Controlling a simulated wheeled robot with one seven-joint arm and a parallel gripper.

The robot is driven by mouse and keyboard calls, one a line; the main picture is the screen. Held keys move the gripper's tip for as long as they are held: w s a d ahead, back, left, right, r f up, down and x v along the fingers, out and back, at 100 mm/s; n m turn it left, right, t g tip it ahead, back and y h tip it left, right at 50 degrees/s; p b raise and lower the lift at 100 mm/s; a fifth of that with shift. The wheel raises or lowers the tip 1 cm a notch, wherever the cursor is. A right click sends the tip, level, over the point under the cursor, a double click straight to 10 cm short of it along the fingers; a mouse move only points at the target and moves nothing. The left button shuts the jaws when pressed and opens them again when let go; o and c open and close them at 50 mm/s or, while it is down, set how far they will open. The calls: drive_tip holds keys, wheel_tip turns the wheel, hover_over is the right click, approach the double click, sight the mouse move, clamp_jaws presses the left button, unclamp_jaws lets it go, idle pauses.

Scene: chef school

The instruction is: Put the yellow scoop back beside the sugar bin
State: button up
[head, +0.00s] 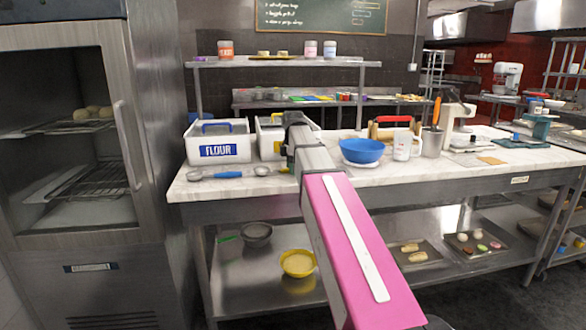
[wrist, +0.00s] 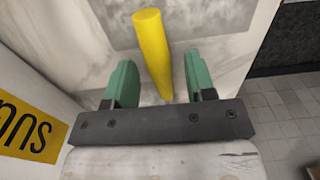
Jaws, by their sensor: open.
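The yellow scoop (wrist: 151,48) shows in the wrist view as a plain yellow rod, its handle. It lies between the two green fingers of my open gripper (wrist: 158,72), with gaps on both sides. Its scoop end is hidden. A white bin wall with a yellow label (wrist: 32,128) bearing partial black letters stands to the left. In the head view the sugar bin (head: 268,147) seems to be the white bin right of the flour bin, half covered by my arm. In the head view my fingers and the yellow scoop are hidden.
The flour bin (head: 218,141) stands on the marble counter (head: 250,188), with a blue-handled scoop (head: 228,174) in front. A blue bowl (head: 362,150), a white mug (head: 402,147) and a utensil pot (head: 432,142) stand right of my arm. An oven (head: 130,120) borders the left.

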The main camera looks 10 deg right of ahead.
wheel_tip(320, 180, up, 12)
drive_tip(key=shift+r, duration=0.15)
idle(0.4)
idle(0.9)
